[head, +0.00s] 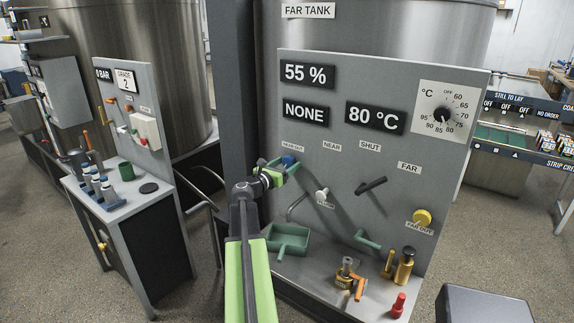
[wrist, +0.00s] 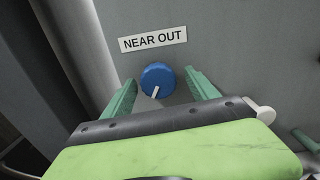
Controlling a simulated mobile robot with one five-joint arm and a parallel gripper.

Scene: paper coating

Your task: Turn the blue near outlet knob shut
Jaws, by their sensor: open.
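The blue near outlet knob (wrist: 157,77) sits on the grey panel under a NEAR OUT label (wrist: 152,39) in the wrist view. A pale pointer mark on it points down and slightly left. In the head view the knob (head: 288,160) shows at the panel's left side, partly behind my gripper (head: 280,168). In the wrist view my gripper (wrist: 160,92) is open, with one green finger on each side of the knob. I see gaps between the fingers and the knob; whether either finger touches it is not clear.
A white flush knob (head: 322,194), a black lever (head: 371,185) and a yellow far outlet knob (head: 421,217) are on the same panel. A green tray (head: 288,238) and brass fittings (head: 404,266) stand on the ledge below. A dark post (head: 232,90) rises left of the panel.

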